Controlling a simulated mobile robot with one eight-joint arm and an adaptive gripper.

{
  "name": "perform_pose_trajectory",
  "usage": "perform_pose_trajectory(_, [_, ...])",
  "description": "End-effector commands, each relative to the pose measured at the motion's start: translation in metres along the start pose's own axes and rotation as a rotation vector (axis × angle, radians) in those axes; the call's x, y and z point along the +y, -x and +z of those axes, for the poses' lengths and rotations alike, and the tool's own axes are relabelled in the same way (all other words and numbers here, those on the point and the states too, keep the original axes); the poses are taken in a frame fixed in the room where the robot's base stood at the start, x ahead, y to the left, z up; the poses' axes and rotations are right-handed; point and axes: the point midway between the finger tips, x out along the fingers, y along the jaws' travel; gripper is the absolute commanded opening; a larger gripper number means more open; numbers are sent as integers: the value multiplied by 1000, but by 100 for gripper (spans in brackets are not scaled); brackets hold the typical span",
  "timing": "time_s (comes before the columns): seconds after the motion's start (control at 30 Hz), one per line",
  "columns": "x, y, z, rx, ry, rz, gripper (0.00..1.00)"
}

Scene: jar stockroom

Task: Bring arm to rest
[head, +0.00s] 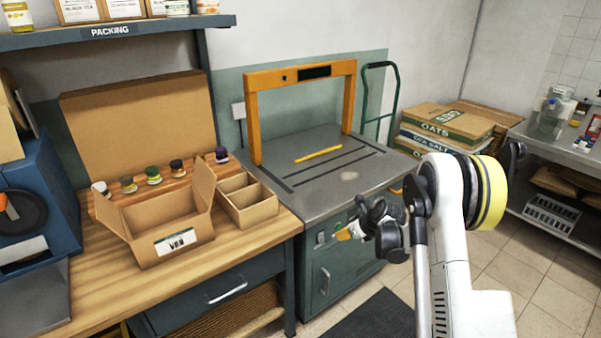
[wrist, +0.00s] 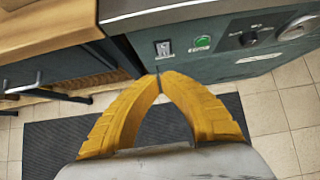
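My gripper (wrist: 160,76) shows in the wrist view as two yellow fingers whose tips come together, with nothing visible between them. It hangs in front of the strapping machine's panel, over the floor mat. In the head view my arm rises at the lower right and bends over to the left. The gripper (head: 343,234) there is small and partly hidden by the wrist, beside the front of the machine.
The green strapping machine (head: 330,165) with its orange arch stands close behind my gripper. A wooden bench (head: 215,262) on the left bears an open box (head: 160,222), a divided carton (head: 246,200) and several jars. A dark mat (wrist: 60,140) covers clear floor.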

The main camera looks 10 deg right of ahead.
Motion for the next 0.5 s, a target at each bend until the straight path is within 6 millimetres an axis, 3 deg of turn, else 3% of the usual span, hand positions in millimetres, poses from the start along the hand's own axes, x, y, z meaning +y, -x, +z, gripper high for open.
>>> perform_pose_trajectory(0.17, [14, 34, 23, 17, 164, -11, 0])
perform_pose_trajectory(0.33, [50, 110, 58, 61, 550, -27, 0])
perform_pose_trajectory(0.5, [94, 189, 73, 116, 977, -35, 0])
